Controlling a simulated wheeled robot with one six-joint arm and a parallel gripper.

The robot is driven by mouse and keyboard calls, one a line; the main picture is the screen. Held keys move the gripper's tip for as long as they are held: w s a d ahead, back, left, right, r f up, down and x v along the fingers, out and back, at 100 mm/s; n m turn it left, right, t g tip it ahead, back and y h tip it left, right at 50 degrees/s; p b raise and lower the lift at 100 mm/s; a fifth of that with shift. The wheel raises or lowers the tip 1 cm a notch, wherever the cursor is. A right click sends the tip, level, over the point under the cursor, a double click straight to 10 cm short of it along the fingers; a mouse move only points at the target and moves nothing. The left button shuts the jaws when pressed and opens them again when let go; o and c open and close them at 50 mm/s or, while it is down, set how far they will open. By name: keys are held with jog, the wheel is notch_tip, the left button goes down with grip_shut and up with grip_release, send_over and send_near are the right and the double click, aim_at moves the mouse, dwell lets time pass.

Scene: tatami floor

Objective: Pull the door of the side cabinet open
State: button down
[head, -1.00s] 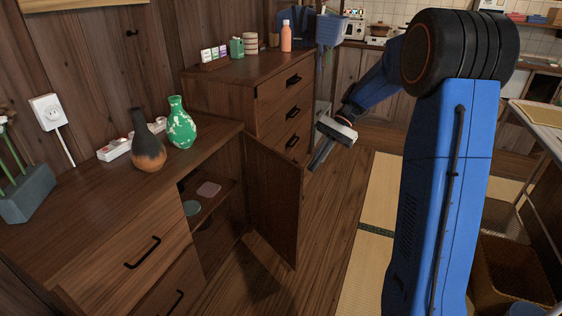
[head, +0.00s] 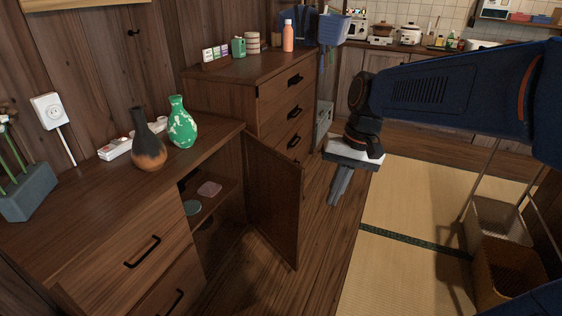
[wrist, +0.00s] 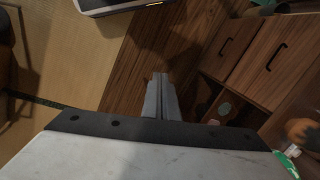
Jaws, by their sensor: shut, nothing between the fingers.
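The side cabinet (head: 105,215) is a low dark wood unit at the left in the head view, with drawers and an open compartment. Its door (head: 273,200) stands swung out wide at the compartment's right side. Inside, a shelf holds a pinkish dish (head: 209,188) and a greenish dish (head: 192,207). My gripper (head: 337,196) is shut and empty, pointing down to the right of the door and apart from it. The wrist view shows the shut fingers (wrist: 160,82) above the wooden floor, with the cabinet's drawers (wrist: 262,50) and open compartment to the right.
A green vase (head: 181,125) and a dark vase (head: 147,148) stand on the cabinet top. A taller chest of drawers (head: 225,110) stands behind the door. Wire baskets (head: 505,270) are at the right. The tatami (head: 400,205) in the middle is clear.

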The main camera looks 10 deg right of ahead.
jog(key=shift+s+d+f+n+t+h, duration=1.15)
jog(key=shift+s+n+t, duration=1)
jog(key=shift+s, duration=2.9)
jog(key=w+a+r+n+h, duration=0.1)
jog(key=w+a+r, duration=0.1)
jog(key=w, duration=0.7)
jog(key=w+a+r+h, duration=0.1)
jog(key=w+h, duration=0.1)
jog(key=w, duration=0.7)
jog(key=w+a+f+n+t, duration=0.1)
jog(key=w+a+n+t, duration=0.1)
jog(key=w+a, duration=1.1)
send_near(284, 166)
notch_tip(284, 166, down, 3)
jog(key=w, duration=0.1)
jog(key=shift+w+d+f+h, duration=0.2)
jog(key=shift+w+d+h, duration=0.15)
jog(key=shift+w, duration=0.15)
